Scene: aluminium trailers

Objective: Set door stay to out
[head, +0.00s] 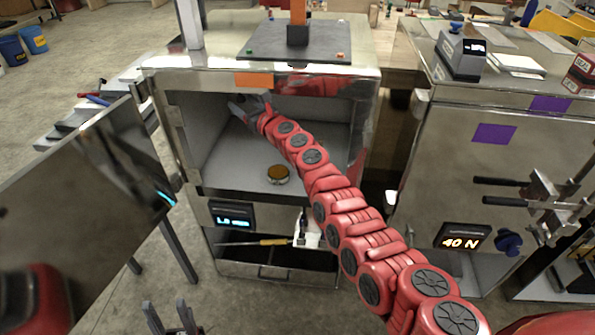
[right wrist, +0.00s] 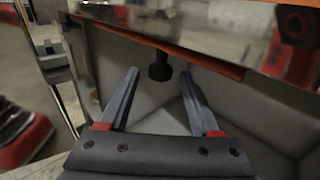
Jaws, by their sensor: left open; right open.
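A steel cabinet (head: 365,95) stands open, its door (head: 85,215) swung out to the left. My right arm reaches into it, and the right gripper (head: 250,106) is in the upper left of the interior. In the right wrist view this gripper (right wrist: 158,74) is open. A dark knob (right wrist: 159,65) under an orange bar (right wrist: 175,50) appears between its fingertips; I cannot tell whether they touch. This may be the door stay, but its setting is unclear. My left gripper (head: 171,314) is open and empty at the bottom edge, below the cabinet.
A round brass-topped item (head: 278,174) sits on the cabinet floor. Below are a lit display (head: 232,219) and a tray with a yellow-handled tool (head: 265,242). A second steel cabinet (head: 440,150) with a "40 N" display (head: 462,238) stands right.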

